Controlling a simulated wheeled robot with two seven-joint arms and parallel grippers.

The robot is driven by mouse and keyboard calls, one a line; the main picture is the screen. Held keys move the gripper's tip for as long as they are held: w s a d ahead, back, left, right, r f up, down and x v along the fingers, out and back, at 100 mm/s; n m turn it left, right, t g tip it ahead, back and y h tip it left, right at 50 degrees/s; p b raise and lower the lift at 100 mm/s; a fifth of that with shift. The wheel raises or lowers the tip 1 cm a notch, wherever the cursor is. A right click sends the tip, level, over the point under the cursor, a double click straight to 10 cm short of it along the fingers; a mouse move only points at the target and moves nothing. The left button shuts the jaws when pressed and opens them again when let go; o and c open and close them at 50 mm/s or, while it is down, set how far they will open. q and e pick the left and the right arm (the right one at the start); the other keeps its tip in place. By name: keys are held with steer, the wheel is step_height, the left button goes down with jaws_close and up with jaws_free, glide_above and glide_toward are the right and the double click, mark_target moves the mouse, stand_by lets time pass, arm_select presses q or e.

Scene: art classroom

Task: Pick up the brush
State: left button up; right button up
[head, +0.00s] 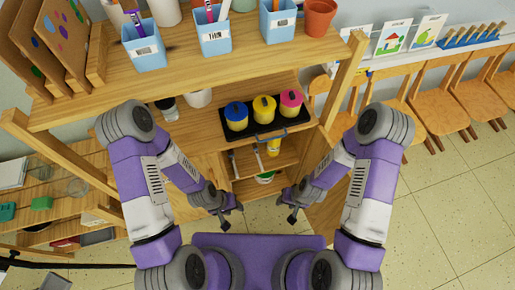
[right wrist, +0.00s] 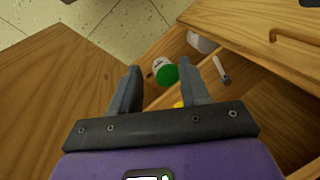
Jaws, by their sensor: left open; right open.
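No brush can be told for certain. A small slim blue-and-white item (right wrist: 221,70) lies in an open wooden compartment in the right wrist view; it may be the brush, but it is too small to tell. Thin handles also stand in the blue cups (head: 214,40) on the top shelf in the head view. My left gripper (head: 232,214) is open and empty in front of the shelf unit. My right gripper (head: 285,208) is open and empty to its right; its fingers (right wrist: 158,88) show in the right wrist view, with the slim item beyond the right finger.
A white jar with a green lid (right wrist: 165,72) lies in the compartment, seen between the right fingers. A black tray (head: 300,124) with blue, yellow and pink-lidded pots stands on the middle shelf. Wooden chairs (head: 440,108) line the right wall. The floor (head: 440,205) at right is clear.

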steer(key=w+f+n+t+h+b, duration=0.1)
steer(key=w+f+n+h+b, duration=0.1)
steer(key=w+f+b, duration=0.5)
steer(key=n+t+b, duration=0.3)
steer(key=n+b, duration=0.1)
steer(key=b, duration=0.1)
glide_toward(260, 162)
steer(key=shift+w+a+f, duration=0.3)
steer(key=shift+f, duration=0.05)
steer(key=x, duration=0.2)
steer(key=b+x, duration=0.1)
steer(key=x, duration=0.1)
steer(key=b+x, duration=0.1)
steer(key=x, duration=0.2)
steer(key=shift+s+d+f, duration=0.1)
steer(key=shift+d, duration=0.15)
jaws_close()
